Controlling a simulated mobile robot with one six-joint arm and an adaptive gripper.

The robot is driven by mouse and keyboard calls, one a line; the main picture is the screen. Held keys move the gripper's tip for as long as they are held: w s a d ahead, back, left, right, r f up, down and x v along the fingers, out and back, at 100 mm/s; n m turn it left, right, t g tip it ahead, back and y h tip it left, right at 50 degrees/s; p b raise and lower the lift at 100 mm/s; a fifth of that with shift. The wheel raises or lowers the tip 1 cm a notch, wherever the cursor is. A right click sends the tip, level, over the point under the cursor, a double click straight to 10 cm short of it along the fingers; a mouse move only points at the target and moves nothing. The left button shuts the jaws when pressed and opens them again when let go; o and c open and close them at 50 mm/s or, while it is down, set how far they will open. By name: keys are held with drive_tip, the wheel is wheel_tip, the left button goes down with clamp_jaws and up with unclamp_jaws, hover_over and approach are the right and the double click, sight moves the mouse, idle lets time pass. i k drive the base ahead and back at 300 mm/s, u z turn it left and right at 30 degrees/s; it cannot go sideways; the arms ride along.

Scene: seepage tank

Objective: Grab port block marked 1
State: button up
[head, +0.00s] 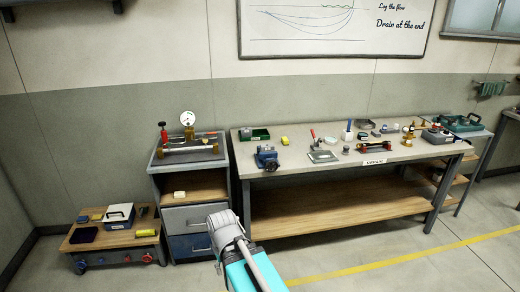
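I cannot make out a port block marked 1; no number on any small part is legible at this size. Several small parts stand on the long workbench (300,172), among them a yellow piece (284,141), a blue-grey vise-like device (266,157) and brass-coloured pieces (408,138) toward the right. My arm rises from the bottom centre, with a grey joint and a teal link in front of the cabinet and bench. No gripper fingers show.
A cabinet (185,217) with a gauge rig (188,140) stands left of the workbench. A low wooden bench (85,245) with a white box is at far left. A teal case (460,123) stands at the right. The floor in front is open, with a yellow line (390,266).

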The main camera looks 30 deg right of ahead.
sight(265, 147)
drive_tip(key=i, duration=1.5)
drive_tip(key=z, duration=0.05)
